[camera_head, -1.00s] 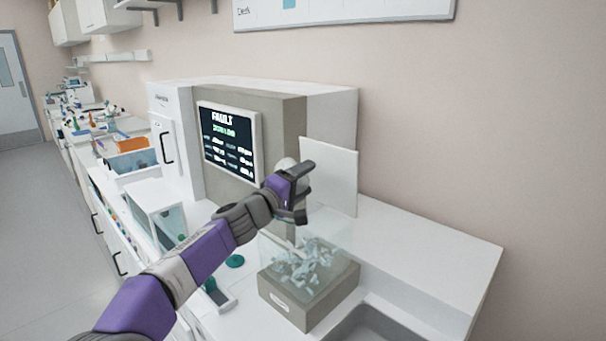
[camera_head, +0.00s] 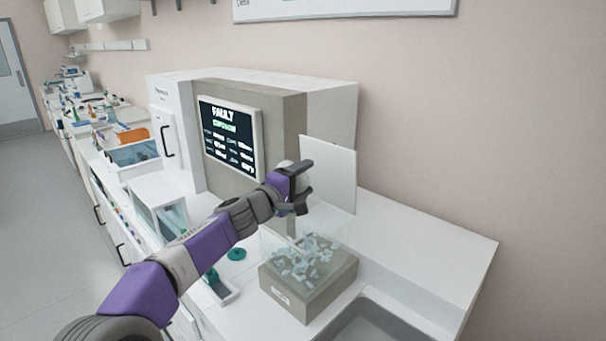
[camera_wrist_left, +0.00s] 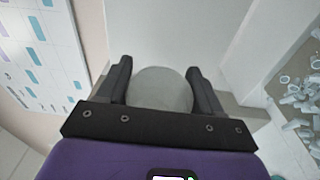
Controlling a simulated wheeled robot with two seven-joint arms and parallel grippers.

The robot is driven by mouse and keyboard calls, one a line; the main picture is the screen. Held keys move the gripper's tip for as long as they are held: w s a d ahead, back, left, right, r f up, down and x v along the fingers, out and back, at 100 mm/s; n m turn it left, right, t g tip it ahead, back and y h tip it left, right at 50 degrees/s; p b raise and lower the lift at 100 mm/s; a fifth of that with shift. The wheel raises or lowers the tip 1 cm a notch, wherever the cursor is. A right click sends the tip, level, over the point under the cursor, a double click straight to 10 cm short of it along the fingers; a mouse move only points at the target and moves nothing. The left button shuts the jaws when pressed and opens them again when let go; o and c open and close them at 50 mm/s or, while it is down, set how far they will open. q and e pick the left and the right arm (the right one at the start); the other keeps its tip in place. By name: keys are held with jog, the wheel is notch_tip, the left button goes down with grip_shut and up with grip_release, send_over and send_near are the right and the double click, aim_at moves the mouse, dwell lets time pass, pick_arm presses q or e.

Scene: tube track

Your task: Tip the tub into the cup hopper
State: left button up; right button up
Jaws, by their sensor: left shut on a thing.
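My left gripper (camera_head: 299,187) is shut on a pale grey, rounded tub, held in the air above the cup hopper. In the left wrist view the tub (camera_wrist_left: 160,88) sits between the two dark fingers, its round face towards the camera. The cup hopper (camera_head: 307,290) is a clear-walled bin on a grey-brown base, with many small pale cups (camera_head: 305,260) inside. Some cups also show at the right edge of the left wrist view. I cannot tell what is in the tub. My right gripper is not in view.
A white upright panel (camera_head: 330,175) stands open behind the hopper. The machine's screen (camera_head: 230,138) reads as a fault. A sink (camera_head: 375,322) lies in front of the hopper. White counter (camera_head: 420,235) to the right is clear. A teal round piece (camera_head: 237,254) lies left of the hopper.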

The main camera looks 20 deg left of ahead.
pick_arm(q)
jog(key=shift+n+g+p, duration=0.4)
jog(key=shift+n+p, duration=0.6)
jog(key=shift+p, duration=0.65)
jog(key=shift+f, duration=0.1)
jog(key=n+g+p, duration=0.1)
jog(key=n+p, duration=0.1)
jog(key=p, duration=0.3)
jog(key=shift+p, duration=0.3)
jog(key=shift+f+n+g+p, duration=0.1)
jog(key=shift+n+g+p, duration=0.2)
jog(key=shift+n+p, duration=0.5)
jog(key=shift+f+p, duration=0.1)
jog(key=shift+p, duration=0.25)
